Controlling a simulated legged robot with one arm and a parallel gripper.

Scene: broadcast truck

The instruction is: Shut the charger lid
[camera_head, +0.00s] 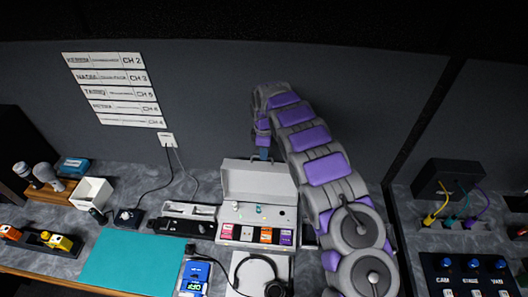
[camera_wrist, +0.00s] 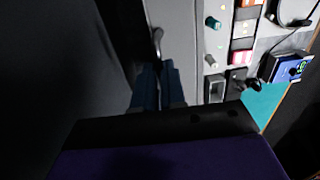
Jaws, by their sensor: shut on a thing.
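The grey charger (camera_head: 256,213) stands on the counter with its lid (camera_head: 258,181) raised at the back, roughly upright. Coloured battery packs sit in its front row. My gripper (camera_head: 263,155) is at the top edge of the lid. In the wrist view, my gripper's blue fingers (camera_wrist: 158,84) are close together at the lid's edge, next to a small grey tab; the exact contact is hidden between them. The charger's knobs and packs show at the upper right of the wrist view, with the charger body (camera_wrist: 190,60) beside the fingers.
A headset (camera_head: 262,272) lies in front of the charger. A grey tray (camera_head: 190,211) and a teal mat (camera_head: 130,262) are to its left. A dark wall stands close behind. A control panel (camera_head: 470,275) is at the right.

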